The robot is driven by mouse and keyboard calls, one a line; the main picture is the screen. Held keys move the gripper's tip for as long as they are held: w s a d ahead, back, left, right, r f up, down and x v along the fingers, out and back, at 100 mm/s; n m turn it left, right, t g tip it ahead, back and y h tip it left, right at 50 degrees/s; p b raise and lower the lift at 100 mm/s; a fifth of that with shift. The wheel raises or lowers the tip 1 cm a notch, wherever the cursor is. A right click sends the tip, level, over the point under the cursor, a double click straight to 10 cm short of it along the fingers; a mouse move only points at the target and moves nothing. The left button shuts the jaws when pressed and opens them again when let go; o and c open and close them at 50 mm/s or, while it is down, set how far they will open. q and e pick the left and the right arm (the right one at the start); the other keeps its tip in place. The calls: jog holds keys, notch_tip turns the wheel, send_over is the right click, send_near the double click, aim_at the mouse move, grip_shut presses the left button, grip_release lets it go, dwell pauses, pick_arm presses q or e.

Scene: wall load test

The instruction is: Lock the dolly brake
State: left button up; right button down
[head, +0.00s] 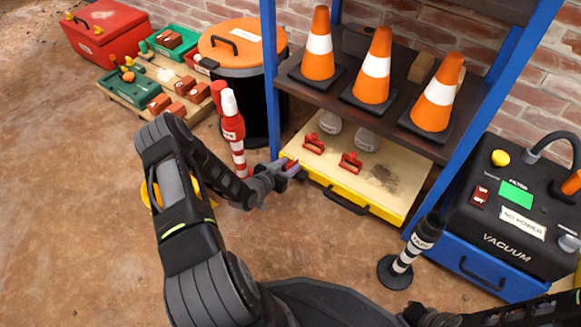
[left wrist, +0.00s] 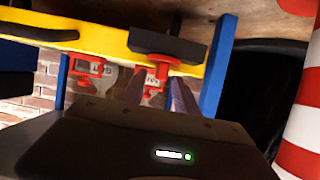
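The dolly (head: 385,203) looks like a low yellow-edged platform with a pale top under the shelf. A black block with a red part (left wrist: 165,45), possibly its brake, sits on the yellow edge in the left wrist view, which looks upside down. My left gripper (head: 287,172) is at the dolly's front left corner. In the left wrist view its fingers (left wrist: 157,95) are apart and point at the red and black part; contact cannot be told. My right arm shows partly at the bottom right; its gripper's state is unclear.
A red-and-white striped post (head: 238,155) stands just left of my left gripper. Blue shelf posts and traffic cones (head: 376,68) rise above the dolly. A black-and-white post (head: 402,265) and a vacuum (head: 510,225) stand right. Floor in front is mostly clear.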

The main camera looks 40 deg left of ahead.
pick_arm(q)
jog(key=shift+w+f, duration=0.1)
jog(key=shift+w, duration=0.3)
jog(key=shift+c, duration=0.4)
grip_shut()
